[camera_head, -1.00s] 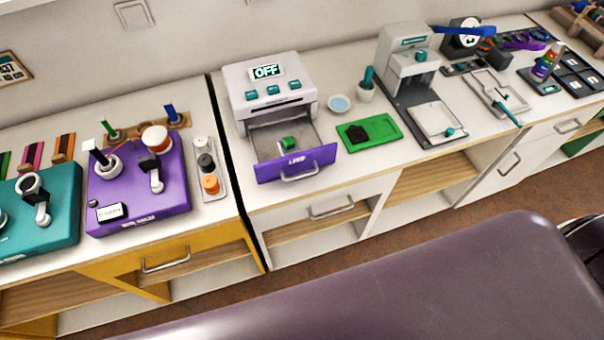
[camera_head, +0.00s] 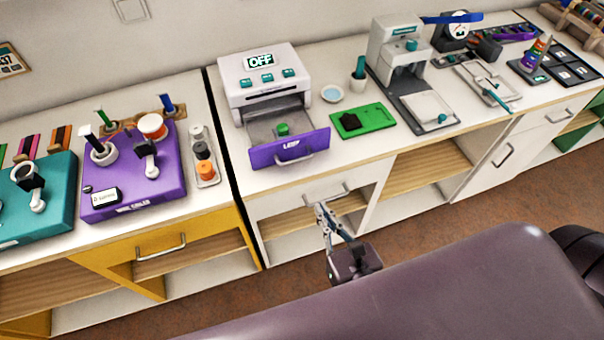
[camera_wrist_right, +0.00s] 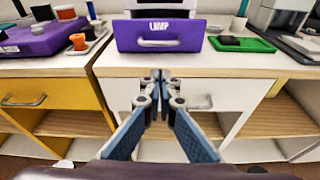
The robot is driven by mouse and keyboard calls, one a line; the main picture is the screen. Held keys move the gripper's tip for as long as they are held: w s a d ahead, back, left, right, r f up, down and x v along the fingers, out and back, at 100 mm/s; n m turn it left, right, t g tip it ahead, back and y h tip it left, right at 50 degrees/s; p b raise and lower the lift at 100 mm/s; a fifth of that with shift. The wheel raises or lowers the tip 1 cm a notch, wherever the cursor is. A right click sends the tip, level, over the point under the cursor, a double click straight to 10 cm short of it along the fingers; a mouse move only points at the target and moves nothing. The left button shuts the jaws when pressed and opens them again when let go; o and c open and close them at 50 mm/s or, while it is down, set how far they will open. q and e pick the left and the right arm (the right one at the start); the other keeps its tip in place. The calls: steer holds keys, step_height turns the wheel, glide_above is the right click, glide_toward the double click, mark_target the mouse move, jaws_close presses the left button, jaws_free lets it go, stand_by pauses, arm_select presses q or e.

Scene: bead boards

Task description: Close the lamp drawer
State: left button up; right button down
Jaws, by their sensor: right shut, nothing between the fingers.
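The lamp drawer (camera_head: 262,156) has a purple front with a silver handle and stands pulled out from a white machine (camera_head: 258,75) whose display reads OFF. A small green piece (camera_head: 282,129) sits inside the drawer. In the right wrist view the purple drawer front (camera_wrist_right: 130,37) shows at the top, marked LAMP. My right gripper (camera_head: 322,208) is shut and empty, in front of the counter and below the drawer, apart from it. Its fingertips (camera_wrist_right: 160,72) meet in the wrist view, below the drawer front. My left gripper is not in view.
A green tray (camera_head: 378,119) with a dark piece lies right of the machine, near a small white dish (camera_head: 332,93). A purple board (camera_head: 120,200) with posts stands to the left. A cabinet drawer handle (camera_head: 328,196) is close behind my right gripper.

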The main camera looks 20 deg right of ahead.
steer(key=r, duration=0.2)
steer(key=p, duration=0.4)
glide_toward(285, 129)
steer(key=shift+n, duration=0.4)
steer(key=s+f, duration=0.2)
steer(key=s, duration=0.1)
steer(key=s+f, duration=0.1)
steer(key=shift+s, duration=0.35)
steer(key=shift+w+a+f, duration=0.1)
steer(key=shift+w+f, duration=0.15)
steer(key=shift+w, duration=0.35)
steer(key=shift+w+r, duration=0.15)
steer(key=shift+w, duration=0.4)
steer(key=r+x, duration=0.1)
steer(key=x, duration=0.3)
steer(key=r+x, duration=0.1)
steer(key=x, duration=0.4)
steer(key=w+r+x, duration=0.1)
steer(key=x, duration=0.4)
steer(key=shift+w, duration=0.15)
steer(key=shift+r, duration=0.25)
